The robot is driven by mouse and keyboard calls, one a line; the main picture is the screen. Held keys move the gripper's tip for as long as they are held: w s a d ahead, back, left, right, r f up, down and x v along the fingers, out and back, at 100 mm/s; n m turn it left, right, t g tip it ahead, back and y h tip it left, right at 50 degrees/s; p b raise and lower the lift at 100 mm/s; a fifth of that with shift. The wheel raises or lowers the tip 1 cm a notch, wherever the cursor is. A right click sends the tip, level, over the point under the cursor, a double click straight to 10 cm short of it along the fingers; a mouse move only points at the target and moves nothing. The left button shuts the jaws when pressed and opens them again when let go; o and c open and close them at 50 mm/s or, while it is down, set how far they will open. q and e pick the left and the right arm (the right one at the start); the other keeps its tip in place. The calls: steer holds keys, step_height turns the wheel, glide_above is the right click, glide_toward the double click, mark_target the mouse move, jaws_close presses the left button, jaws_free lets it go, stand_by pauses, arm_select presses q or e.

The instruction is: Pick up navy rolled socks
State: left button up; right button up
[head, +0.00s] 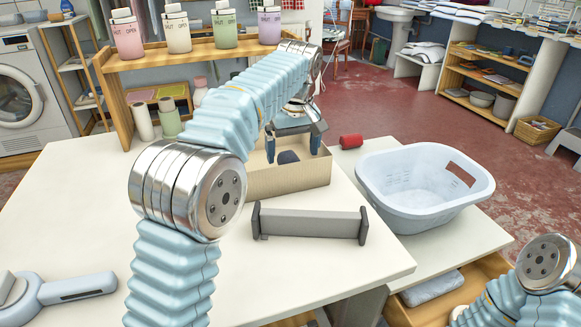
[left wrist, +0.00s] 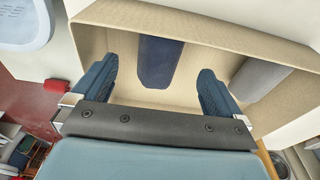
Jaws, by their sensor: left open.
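The navy rolled socks (head: 288,157) lie in an open beige box (head: 290,182) on the white table. In the left wrist view the navy roll (left wrist: 160,58) shows between my fingers, near the box's wall (left wrist: 185,22). My left gripper (head: 294,142) is over the box, pointing down, and it is open and empty. In the left wrist view its two blue fingers (left wrist: 158,80) stand apart on either side of the roll, not visibly touching it. A grey roll (left wrist: 260,77) lies in the box to the right. My right gripper is out of view.
A dark grey bracket-like stand (head: 310,222) lies in front of the box. A pale laundry basket (head: 425,205) and a red roll (head: 351,141) are to the right. A wooden shelf (head: 200,57) with labelled bottles stands behind.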

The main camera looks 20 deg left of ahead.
mark_target(291, 158)
arm_select(q)
steer(key=shift+w+a+f, duration=0.1)
steer(key=shift+a+f, duration=0.05)
steer(key=shift+f, duration=0.75)
steer(key=shift+w+a+f, duration=0.1)
steer(key=shift+w+f, duration=0.05)
steer(key=shift+f, duration=0.8)
steer(key=shift+w+a+f, duration=0.1)
steer(key=shift+a+f, duration=0.05)
steer(key=shift+f, duration=0.75)
steer(key=c, duration=1)
steer(key=shift+r, duration=0.15)
